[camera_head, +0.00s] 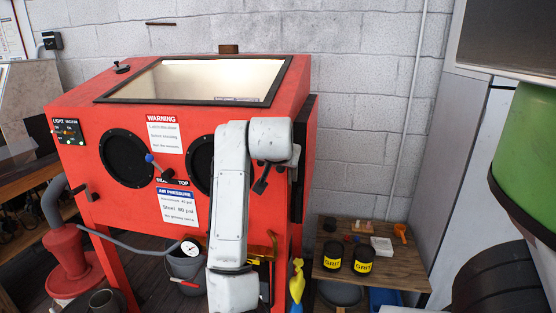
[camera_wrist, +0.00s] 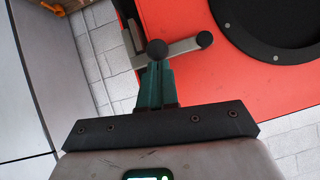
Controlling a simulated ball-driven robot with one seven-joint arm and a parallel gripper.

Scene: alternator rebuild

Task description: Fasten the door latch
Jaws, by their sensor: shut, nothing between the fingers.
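The door latch (camera_wrist: 182,47) is a grey metal lever with dark round knobs. In the wrist view it sits at the edge of the red cabinet's face, beside a black round port (camera_wrist: 275,25). My gripper (camera_wrist: 156,68) is shut and empty, its teal fingers pointing at the near dark knob (camera_wrist: 157,49). The fingertips are at or just short of this knob; I cannot tell whether they touch. In the head view, my gripper (camera_head: 262,184) hangs before the right front edge of the red blasting cabinet (camera_head: 100,185). The latch is not clear there, as my arm covers that area.
A dark panel (camera_head: 307,135) runs along the cabinet's right side. A low wooden table (camera_head: 385,272) with two black grit cans stands to the right. A green drum (camera_head: 525,150) is at the far right. A grey bucket (camera_head: 186,268) and hose are below the cabinet.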

